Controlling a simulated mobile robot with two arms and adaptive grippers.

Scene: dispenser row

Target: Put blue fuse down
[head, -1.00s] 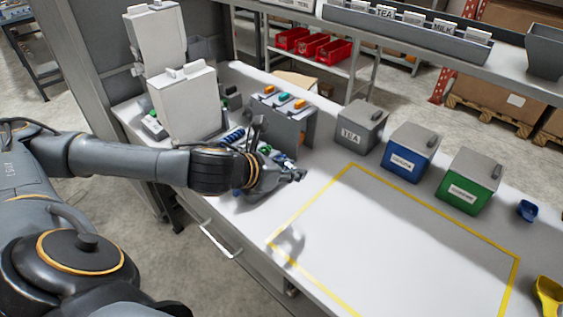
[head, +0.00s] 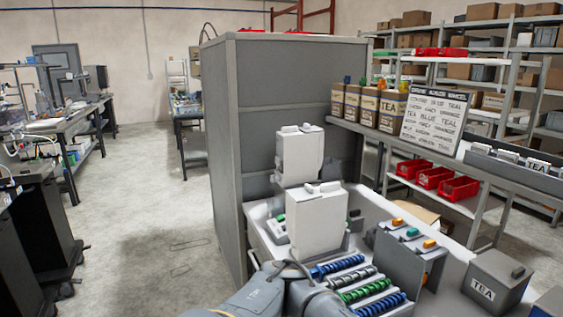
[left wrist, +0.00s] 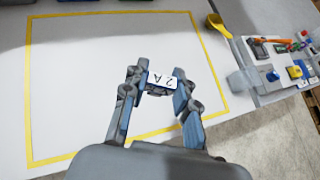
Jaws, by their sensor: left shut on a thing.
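In the left wrist view my left gripper (left wrist: 157,88) is shut on a small fuse (left wrist: 160,80), held between its fingertips. The fuse shows a white label reading "2 A" and a dark body; little of its colour can be seen. It is over the white bench top (left wrist: 85,85), inside the yellow-outlined area (left wrist: 29,100); the height above the surface is hard to tell. In the head view only part of my left arm shows at the bottom edge, and the gripper is out of frame. My right gripper is in neither view.
In the left wrist view a yellow scoop (left wrist: 218,25) lies just outside the outline's corner, with coloured items on a surface at the right. In the head view, coil rows (head: 365,290), a grey TEA bin (head: 497,280) and a lettered board (head: 434,123) show. The outlined area looks empty.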

